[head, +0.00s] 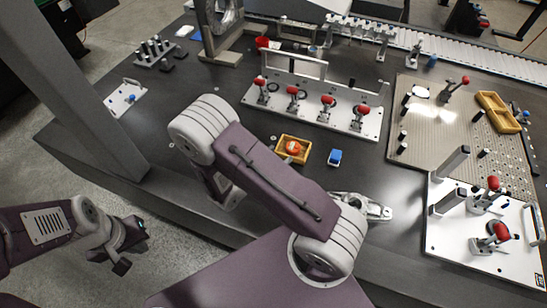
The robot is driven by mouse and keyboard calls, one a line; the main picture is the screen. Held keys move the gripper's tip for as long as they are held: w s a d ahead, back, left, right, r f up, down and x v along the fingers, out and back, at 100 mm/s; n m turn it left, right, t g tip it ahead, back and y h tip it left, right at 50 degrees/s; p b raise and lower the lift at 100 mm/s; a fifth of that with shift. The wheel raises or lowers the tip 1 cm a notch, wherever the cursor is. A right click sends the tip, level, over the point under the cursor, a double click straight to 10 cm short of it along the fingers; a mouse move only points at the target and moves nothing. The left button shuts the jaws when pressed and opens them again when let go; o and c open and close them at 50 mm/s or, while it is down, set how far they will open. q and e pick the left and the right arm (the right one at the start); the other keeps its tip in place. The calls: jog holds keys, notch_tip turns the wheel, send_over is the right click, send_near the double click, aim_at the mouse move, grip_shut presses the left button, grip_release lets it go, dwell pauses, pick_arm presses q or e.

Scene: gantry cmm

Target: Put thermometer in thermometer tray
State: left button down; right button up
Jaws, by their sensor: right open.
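A small yellow-brown tray (281,156) sits on the dark table near the middle, with a round red-and-white item (293,147) in it. A small blue item with a white edge (335,157) lies just right of it. I cannot tell which of these, if any, is the thermometer. A second yellow-brown tray (489,101) with compartments sits on the perforated plate at the right and looks empty. My left gripper (133,246) is open and empty, beyond the table's front edge at lower left.
A white plate with several red-knobbed clamps (311,99) stands behind the small tray. Another white fixture plate (456,236) is at the right front. The left table area is fairly clear.

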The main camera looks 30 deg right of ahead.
jog(key=v, duration=0.2)
jog(key=shift+s+a+r, duration=0.1)
jog(key=shift+a+r, duration=0.05)
jog(key=shift+a, duration=0.2)
jog(key=s+m+g, duration=0.1)
jog(key=s+m, duration=0.1)
jog(key=s+d+m+g, duration=0.1)
jog(key=s+m+g, duration=0.1)
jog(key=s+d+r+m+g+y, duration=0.1)
jog(key=s+g, duration=0.1)
jog(key=shift+d+m, duration=0.25)
jog(key=shift+m, duration=0.15)
jog(key=s+a+m+g+y, duration=0.3)
jog(key=s+a+m+y, duration=0.1)
jog(key=s+m+y, duration=0.4)
jog(key=w+a+r+m+t+y, duration=0.3)
jog(key=w+a+m, duration=0.2)
jog(key=m, duration=0.4)
jog(key=shift+w+r+t+y, duration=0.25)
jog(key=shift+r+t+y, duration=0.05)
jog(key=shift+r, duration=0.05)
